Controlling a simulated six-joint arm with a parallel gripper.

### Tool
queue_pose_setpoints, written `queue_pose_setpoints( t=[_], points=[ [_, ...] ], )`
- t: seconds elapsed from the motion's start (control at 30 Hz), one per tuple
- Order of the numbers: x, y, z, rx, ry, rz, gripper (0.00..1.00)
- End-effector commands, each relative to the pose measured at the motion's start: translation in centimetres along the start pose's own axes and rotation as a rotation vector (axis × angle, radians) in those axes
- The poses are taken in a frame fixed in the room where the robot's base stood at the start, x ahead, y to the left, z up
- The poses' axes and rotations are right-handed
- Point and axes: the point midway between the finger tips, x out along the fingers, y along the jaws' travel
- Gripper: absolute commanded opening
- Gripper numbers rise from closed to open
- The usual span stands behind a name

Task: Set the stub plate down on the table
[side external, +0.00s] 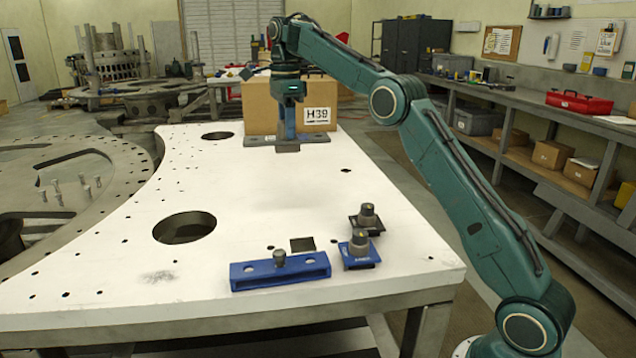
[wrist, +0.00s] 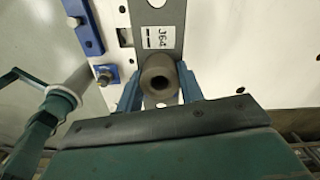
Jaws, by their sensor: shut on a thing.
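A long blue fixture (side external: 280,273), a blue block (side external: 358,258) and a dark block (side external: 367,221) sit at the near end. Round holes (side external: 184,228) and a square hole (side external: 302,244) open the tabletop; its middle is clear.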

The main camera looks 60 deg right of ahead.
Motion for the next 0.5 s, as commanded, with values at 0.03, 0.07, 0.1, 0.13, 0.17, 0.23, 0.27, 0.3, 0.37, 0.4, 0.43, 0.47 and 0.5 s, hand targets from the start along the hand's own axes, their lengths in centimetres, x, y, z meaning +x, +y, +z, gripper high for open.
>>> queue_pose_setpoints(
  t=[0.03,0.07,0.1,0.13,0.17,0.23,0.27,0.3,0.37,0.4,0.43,0.47,0.5],
  points=[
    [-0.11,-0.11,-0.04,0.0,-0.001,-0.003,0.0],
    [-0.09,-0.14,-0.06,0.0,-0.001,-0.002,0.0],
    [-0.08,-0.17,-0.07,0.0,0.0,-0.002,0.0],
    [-0.08,-0.18,-0.08,0.0,0.0,-0.001,0.0],
    [-0.09,-0.19,-0.08,0.0,0.0,-0.002,0.0],
    [-0.1,-0.19,-0.08,0.0,0.0,-0.002,0.0],
    [-0.09,-0.19,-0.08,0.0,0.0,-0.002,0.0],
    [-0.06,-0.19,-0.08,0.0,0.0,-0.002,0.0],
    [0.02,-0.19,-0.08,0.0,0.0,-0.002,0.0],
    [0.11,-0.2,-0.07,0.0,-0.001,-0.002,0.0],
    [0.19,-0.21,-0.07,0.0,-0.001,-0.003,0.0],
    [0.31,-0.21,-0.07,0.0,-0.001,-0.002,0.0],
    [0.5,-0.2,-0.07,0.0,0.0,-0.001,0.0]
  ],
)
